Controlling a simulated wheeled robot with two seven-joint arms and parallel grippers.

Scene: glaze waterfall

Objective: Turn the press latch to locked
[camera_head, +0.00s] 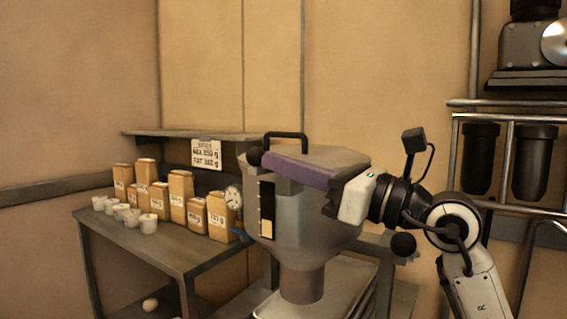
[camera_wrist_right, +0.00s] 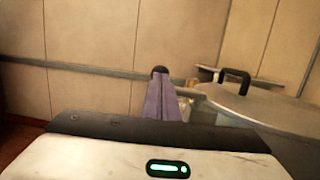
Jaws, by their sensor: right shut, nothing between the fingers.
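A large grey metal vessel (camera_head: 310,235) with a lid and a black handle (camera_head: 285,136) stands at the centre of the head view. A black ball knob (camera_head: 254,156) shows at the vessel's upper left; it also shows in the wrist view (camera_wrist_right: 160,70). My right gripper (camera_head: 268,161) has purple fingers, shut and empty, reaching across the front of the vessel's upper part. Its fingertips (camera_wrist_right: 160,82) are right by the knob; I cannot tell whether they touch it. No part is clearly marked as the press latch; its arm and pivot cannot be made out. My left gripper is out of view.
A second black ball (camera_head: 403,244) is below my right wrist. At left a table (camera_head: 150,250) holds several tan packages (camera_head: 178,195) and white cups (camera_head: 148,223). A shelf and sign (camera_head: 206,153) are behind. A metal rack (camera_head: 510,110) stands at right.

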